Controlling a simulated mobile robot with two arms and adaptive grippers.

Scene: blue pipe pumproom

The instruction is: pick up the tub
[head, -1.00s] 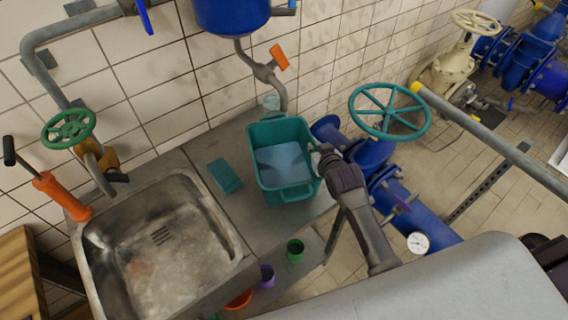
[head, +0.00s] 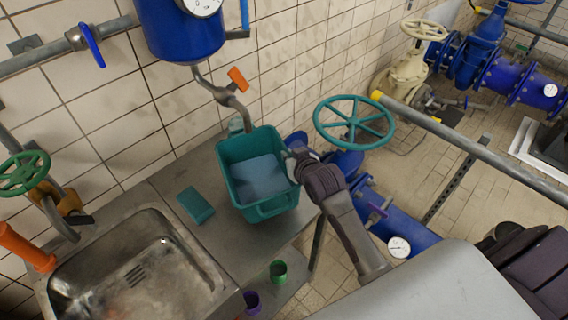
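The teal tub (head: 272,209) stands upright on the grey steel counter beside the sink, and a blue-grey surface shows inside it. My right gripper (head: 292,163) is at the tub's right rim, with its arm coming up from the lower right. Its fingertips are small and partly hidden against the rim, so I cannot tell whether they are open or shut on it. My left gripper is not in view.
A teal block (head: 195,205) lies left of the tub, beside the steel sink (head: 140,270). A teal handwheel (head: 354,122) and blue pipe (head: 400,225) are close on the right. Green (head: 278,271) and purple (head: 252,302) cups are below.

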